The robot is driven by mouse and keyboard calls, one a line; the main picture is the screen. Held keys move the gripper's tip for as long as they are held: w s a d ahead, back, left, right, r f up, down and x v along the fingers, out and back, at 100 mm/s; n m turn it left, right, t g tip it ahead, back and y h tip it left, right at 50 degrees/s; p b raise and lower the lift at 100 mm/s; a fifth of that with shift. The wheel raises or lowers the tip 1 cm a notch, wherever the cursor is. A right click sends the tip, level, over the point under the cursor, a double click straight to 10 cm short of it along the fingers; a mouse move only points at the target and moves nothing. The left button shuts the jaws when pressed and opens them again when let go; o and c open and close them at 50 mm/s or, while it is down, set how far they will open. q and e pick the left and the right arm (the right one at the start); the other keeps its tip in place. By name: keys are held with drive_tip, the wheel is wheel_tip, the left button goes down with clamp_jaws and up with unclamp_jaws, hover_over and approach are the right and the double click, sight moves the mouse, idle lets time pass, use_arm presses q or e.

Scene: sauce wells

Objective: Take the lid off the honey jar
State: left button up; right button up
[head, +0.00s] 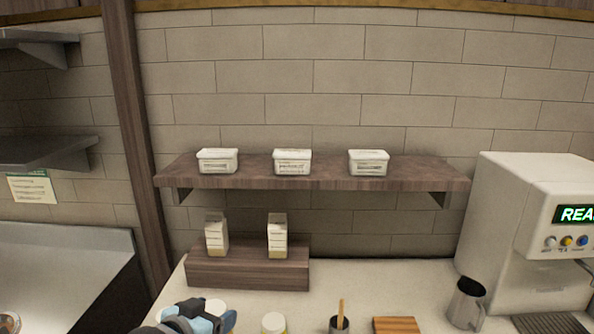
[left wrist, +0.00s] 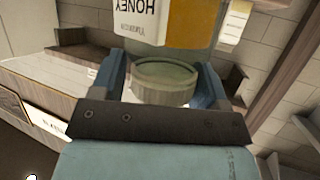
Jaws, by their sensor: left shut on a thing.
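In the left wrist view the honey jar (left wrist: 190,24) shows at the top, its "HONEY" label upside down beside amber honey. A pale round lid (left wrist: 163,92) sits between the two blue fingers of my left gripper (left wrist: 163,84), which is shut on it. The lid's round rim and a greenish, hollow-looking face point toward the jar. The lid looks apart from the jar, but the size of the gap is unclear. In the head view my left gripper (head: 208,316) is at the bottom left edge, and what it holds is hard to make out. My right gripper is not in view.
A wooden riser (head: 248,272) with two cartons stands behind the left gripper. A white-lidded jar (head: 273,323), a cup with a stick (head: 340,322), a wooden board (head: 396,325) and a metal pitcher (head: 466,304) line the counter's front. A coffee machine (head: 510,215) stands at right.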

use_arm(q)
drive_tip(key=s+a+f+n+t+y+p, duration=0.1)
drive_tip(key=s+a+f+n+y+p, duration=0.1)
drive_tip(key=s+a+n+y, duration=0.2)
drive_tip(key=s+a+y, duration=0.1)
drive_tip(key=s+a, duration=0.2)
drive_tip(key=s, duration=0.2)
drive_tip(key=shift+a+f+n, duration=0.25)
drive_tip(key=shift+f+n, duration=0.1)
drive_tip(key=shift+n, duration=0.05)
